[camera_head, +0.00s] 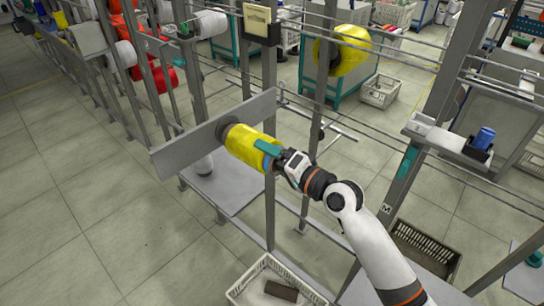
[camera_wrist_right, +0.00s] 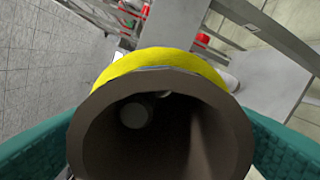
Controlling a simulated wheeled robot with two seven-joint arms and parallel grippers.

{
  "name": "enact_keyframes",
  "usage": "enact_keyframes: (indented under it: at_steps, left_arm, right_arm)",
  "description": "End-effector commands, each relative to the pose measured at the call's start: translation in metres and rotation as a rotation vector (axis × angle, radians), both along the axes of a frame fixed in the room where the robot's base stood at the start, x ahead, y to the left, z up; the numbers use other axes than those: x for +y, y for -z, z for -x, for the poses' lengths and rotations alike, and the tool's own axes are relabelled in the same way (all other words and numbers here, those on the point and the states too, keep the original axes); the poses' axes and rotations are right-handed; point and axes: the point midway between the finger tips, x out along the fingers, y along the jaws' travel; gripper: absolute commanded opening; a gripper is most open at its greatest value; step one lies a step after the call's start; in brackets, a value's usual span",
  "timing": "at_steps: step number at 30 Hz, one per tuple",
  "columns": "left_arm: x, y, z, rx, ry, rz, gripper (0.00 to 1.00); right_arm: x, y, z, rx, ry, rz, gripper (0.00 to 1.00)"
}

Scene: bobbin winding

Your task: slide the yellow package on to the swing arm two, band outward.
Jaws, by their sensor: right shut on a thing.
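My right gripper (camera_head: 268,154) is shut on the yellow package (camera_head: 246,142) by its near end, where a blue band shows beside the teal fingers. The package's far end meets a dark round piece at the grey plate (camera_head: 180,148); I cannot tell how far any arm reaches into it. In the right wrist view the teal fingers (camera_wrist_right: 160,140) flank the package (camera_wrist_right: 165,62). Its brown tube opens toward the camera, with a pale round end (camera_wrist_right: 136,114) visible inside. My left gripper is not in view.
Another yellow package (camera_head: 350,52) hangs on the rack behind. Red and white packages stand at upper left. Grey posts and thin rails surround my right arm. A crate (camera_head: 243,290) stands low in front, and a blue spool (camera_head: 484,138) sits on a shelf at right.

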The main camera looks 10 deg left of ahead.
Motion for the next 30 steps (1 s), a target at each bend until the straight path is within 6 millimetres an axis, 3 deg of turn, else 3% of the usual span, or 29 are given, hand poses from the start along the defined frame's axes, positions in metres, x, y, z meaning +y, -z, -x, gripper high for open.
enact_keyframes:
  at_steps: [14,15,18,26,30]
  left_arm:
    - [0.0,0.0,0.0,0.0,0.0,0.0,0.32]
    - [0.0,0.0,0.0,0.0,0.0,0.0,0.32]
    - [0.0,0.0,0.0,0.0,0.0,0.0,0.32]
    - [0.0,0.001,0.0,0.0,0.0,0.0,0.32]
    - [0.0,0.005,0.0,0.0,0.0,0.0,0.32]
  right_arm:
    - [0.0,0.0,0.0,-0.002,0.0,-0.001,0.34]
    - [0.0,0.0,0.0,-0.002,0.0,-0.001,0.84]
    - [0.0,0.0,0.0,-0.001,0.0,-0.002,1.0]
    - [-0.001,0.002,0.001,0.001,0.0,0.002,1.0]
    - [-0.012,0.002,0.009,-0.001,0.001,0.002,1.0]
